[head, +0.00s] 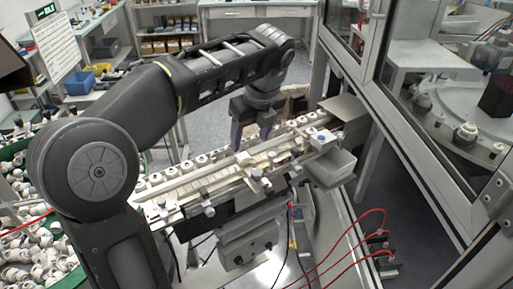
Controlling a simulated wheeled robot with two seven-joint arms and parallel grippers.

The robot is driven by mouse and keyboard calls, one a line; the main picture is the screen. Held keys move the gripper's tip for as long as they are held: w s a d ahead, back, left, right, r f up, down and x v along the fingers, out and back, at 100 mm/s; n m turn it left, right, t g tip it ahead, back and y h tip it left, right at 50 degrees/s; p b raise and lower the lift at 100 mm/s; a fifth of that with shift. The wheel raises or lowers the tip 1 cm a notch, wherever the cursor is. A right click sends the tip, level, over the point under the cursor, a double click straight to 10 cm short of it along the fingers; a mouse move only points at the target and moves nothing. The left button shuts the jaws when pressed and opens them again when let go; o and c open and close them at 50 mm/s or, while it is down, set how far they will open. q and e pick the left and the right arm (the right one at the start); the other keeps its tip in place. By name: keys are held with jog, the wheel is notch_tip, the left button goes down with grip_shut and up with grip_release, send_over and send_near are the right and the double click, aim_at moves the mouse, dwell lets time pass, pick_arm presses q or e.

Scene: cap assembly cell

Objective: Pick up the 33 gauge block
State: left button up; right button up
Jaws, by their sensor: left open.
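My left gripper (251,134) points down over the far side of the linear feed track (205,185). Its two fingers are apart, and I see nothing between them. I cannot pick out a block marked 33; any markings on the small parts along the track are too small to read, and the fingers hide a bit of the track's far edge. My right gripper is not in view.
White caps sit in a row along the track. A glass-panelled machine frame (400,120) stands at right. Red cables (345,238) loop in front. A green-rimmed bowl of white parts (30,245) is at left.

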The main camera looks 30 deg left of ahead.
aim_at(243, 156)
pick_arm(q)
jog(key=shift+s+a+f+b, duration=0.15)
jog(key=shift+f+b, duration=0.25)
jog(key=shift+s+a+f+b, duration=0.1)
jog(key=shift+f+b, duration=0.25)
jog(key=shift+b, duration=0.05)
jog(key=shift+w+a+f+b, duration=0.1)
jog(key=shift+w+f+b, duration=0.05)
jog(key=shift+f+b, duration=0.2)
jog(key=shift+a+f+b, duration=0.1)
jog(key=shift+f+b, duration=0.3)
jog(key=shift+f, duration=0.05)
jog(key=shift+x, duration=2.1)
